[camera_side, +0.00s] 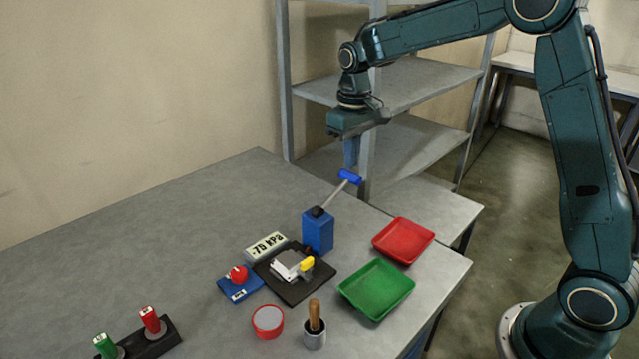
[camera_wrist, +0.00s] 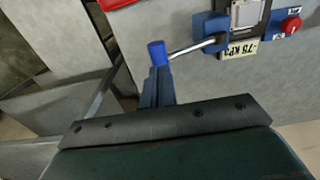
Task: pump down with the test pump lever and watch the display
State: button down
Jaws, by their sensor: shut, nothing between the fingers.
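The test pump is a blue block (camera_side: 318,233) with a grey lever that slants up to the right and ends in a blue handle (camera_side: 350,177). In the wrist view the blue handle (camera_wrist: 157,52) lies just beyond my fingertips. The display (camera_side: 266,246) stands behind the black plate and appears to read -75 kPa; it shows partly in the wrist view (camera_wrist: 243,49). My gripper (camera_side: 351,164) points down with shut, empty fingers right above the lever handle. Whether the fingertips touch the handle is unclear.
A black plate (camera_side: 293,290) with a yellow-tipped clamp, a blue box with a red knob (camera_side: 238,276), a red tray (camera_side: 403,240) and a green tray (camera_side: 376,289) surround the pump. A red round container (camera_side: 268,321) and a wooden-handled tool (camera_side: 314,318) stand in front.

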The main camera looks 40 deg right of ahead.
jog(key=shift+r, duration=2.1)
dwell(5.1)
